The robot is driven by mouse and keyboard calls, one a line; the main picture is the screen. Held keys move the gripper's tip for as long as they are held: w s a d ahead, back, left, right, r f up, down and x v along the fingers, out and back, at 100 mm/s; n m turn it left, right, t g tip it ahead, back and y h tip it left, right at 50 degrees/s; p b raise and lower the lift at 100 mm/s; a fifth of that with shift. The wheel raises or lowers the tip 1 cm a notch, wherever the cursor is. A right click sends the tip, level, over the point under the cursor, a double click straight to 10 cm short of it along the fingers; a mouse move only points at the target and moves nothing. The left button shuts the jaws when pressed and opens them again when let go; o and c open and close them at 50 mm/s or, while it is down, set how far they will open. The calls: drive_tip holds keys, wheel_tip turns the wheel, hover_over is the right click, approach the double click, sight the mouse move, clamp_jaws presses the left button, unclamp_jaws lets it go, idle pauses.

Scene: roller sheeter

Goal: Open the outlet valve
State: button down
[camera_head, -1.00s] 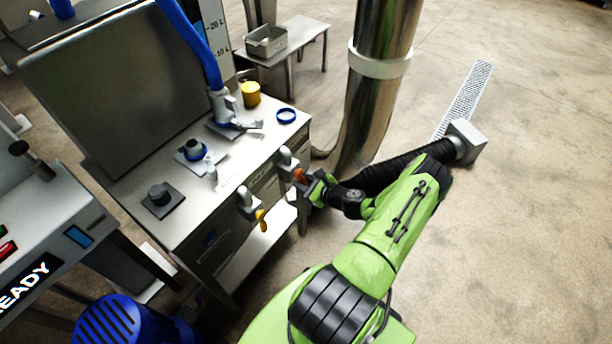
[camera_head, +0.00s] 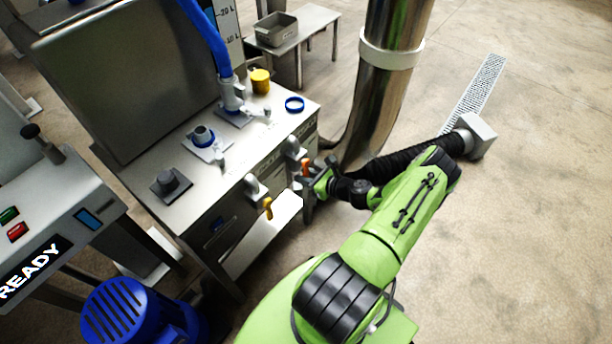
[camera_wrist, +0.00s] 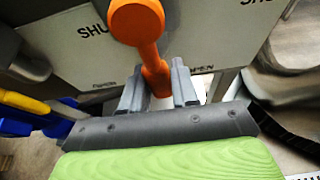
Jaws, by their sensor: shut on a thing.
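An orange valve handle (camera_head: 306,168) sits on the front of the steel cabinet, below a grey valve body (camera_head: 295,148). My gripper (camera_head: 312,182) is at this handle. In the wrist view the orange handle (camera_wrist: 152,60) runs from its round hub down between the two fingers of my gripper (camera_wrist: 159,88), which are shut on its lower end. The panel behind reads "SHU", cut off, left of the handle and "OPEN" to its right. A second valve with a yellow handle (camera_head: 267,207) is further left on the same cabinet front. I cannot read which valve is the outlet.
A black corrugated hose (camera_head: 400,163) and a steel column (camera_head: 385,90) stand right of the cabinet, close to my arm. A blue motor (camera_head: 130,312) and a console reading "READY" (camera_head: 35,270) are at lower left.

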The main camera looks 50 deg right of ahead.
drive_tip(key=shift+a, duration=0.1)
drive_tip(key=c, duration=0.9)
unclamp_jaws()
drive_tip(key=shift+c, duration=0.2)
drive_tip(key=p+v, duration=0.3)
drive_tip(key=v, duration=1.3)
drive_tip(key=shift+w, duration=0.1)
